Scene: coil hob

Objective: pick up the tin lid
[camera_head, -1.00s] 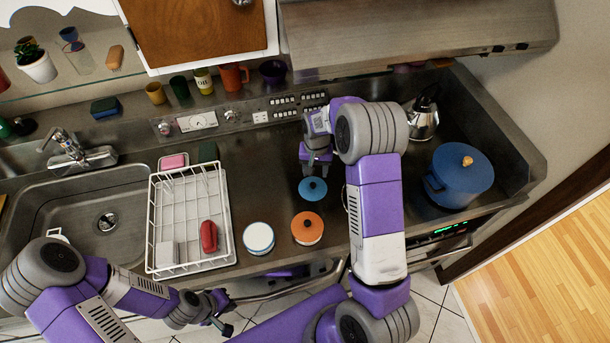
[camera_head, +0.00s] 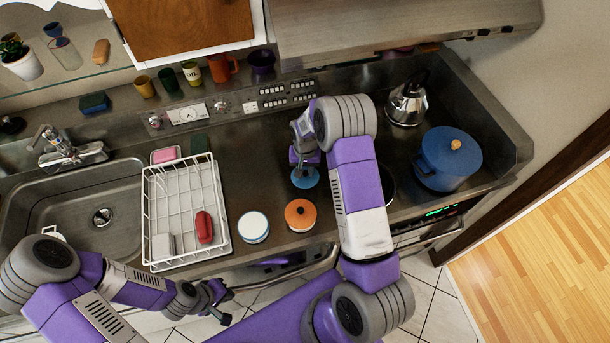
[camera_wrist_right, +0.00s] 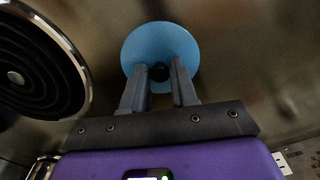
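The tin lid is a blue disc with a dark knob (camera_head: 306,180), lying on the steel counter in front of my right arm. In the right wrist view the blue lid (camera_wrist_right: 160,42) lies beyond the fingertips. My right gripper (camera_head: 304,165) is down over it, and its fingers (camera_wrist_right: 160,70) stand either side of the knob with little gap. They look open; contact with the knob is not clear. My left gripper (camera_head: 217,302) hangs in front of the counter, away from the lid; its finger opening is too small to judge.
A white tin with a blue rim (camera_head: 253,228) and a tin with an orange lid (camera_head: 300,215) stand near the front edge. A white dish rack (camera_head: 150,215) is to the left. A blue pot (camera_head: 447,165) and kettle (camera_head: 407,103) stand right of my right arm.

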